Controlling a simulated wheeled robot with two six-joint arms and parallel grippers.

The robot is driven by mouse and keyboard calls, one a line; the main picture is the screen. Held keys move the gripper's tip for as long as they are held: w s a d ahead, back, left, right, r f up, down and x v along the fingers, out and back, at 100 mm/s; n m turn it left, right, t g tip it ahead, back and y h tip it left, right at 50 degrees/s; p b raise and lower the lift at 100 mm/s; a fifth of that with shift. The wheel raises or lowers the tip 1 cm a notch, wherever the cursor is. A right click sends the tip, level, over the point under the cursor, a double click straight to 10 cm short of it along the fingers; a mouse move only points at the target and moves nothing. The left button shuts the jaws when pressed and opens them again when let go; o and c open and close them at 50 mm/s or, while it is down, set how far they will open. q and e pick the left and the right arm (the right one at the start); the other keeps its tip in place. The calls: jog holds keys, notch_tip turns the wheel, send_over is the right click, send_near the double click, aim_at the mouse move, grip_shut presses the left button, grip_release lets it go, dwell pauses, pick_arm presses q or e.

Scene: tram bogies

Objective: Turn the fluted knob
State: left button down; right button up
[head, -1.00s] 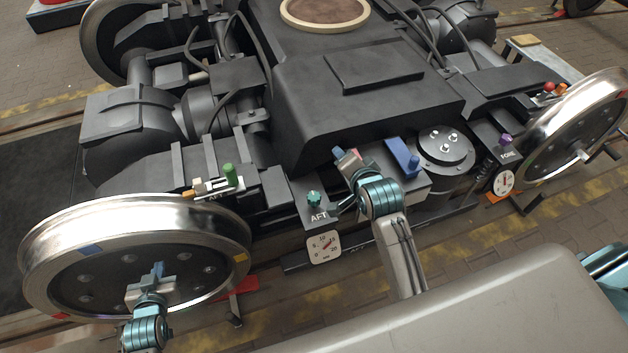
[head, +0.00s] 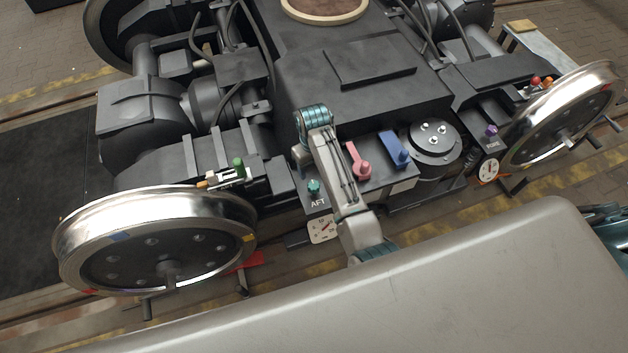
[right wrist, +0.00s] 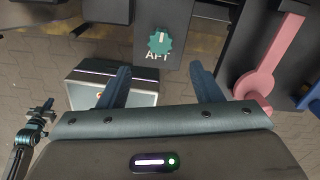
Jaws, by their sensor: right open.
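The fluted knob is teal (head: 314,187) and sits on the dark panel marked AFT, above a white gauge. In the right wrist view the knob (right wrist: 160,41) shows its ribbed rim, ahead of my fingers and roughly centred between them. My right gripper (head: 301,156) hangs by the panel, just up and left of the knob, partly hidden by its own arm. Its two blue fingers (right wrist: 160,84) are apart, with nothing between them, and the knob looks untouched. My left gripper (right wrist: 40,114) shows small at the left of the right wrist view; its jaws are unclear.
A pink lever (head: 359,165) and a blue lever (head: 397,150) stand right of my right arm. A purple knob (head: 491,130) is at the FORE end. The white gauge (head: 322,229) lies below the teal knob. A shiny wheel (head: 155,225) stands at left.

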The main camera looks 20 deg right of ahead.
aim_at(314, 185)
notch_tip(314, 185, down, 9)
jog(key=shift+r, duration=0.1)
jog(key=shift+f, duration=0.65)
pick_arm(q)
jog(key=shift+w+r, duration=0.15)
jog(key=shift+w, duration=0.4)
pick_arm(e)
jog(key=c, duration=1)
pick_arm(q)
jog(key=shift+r, duration=0.1)
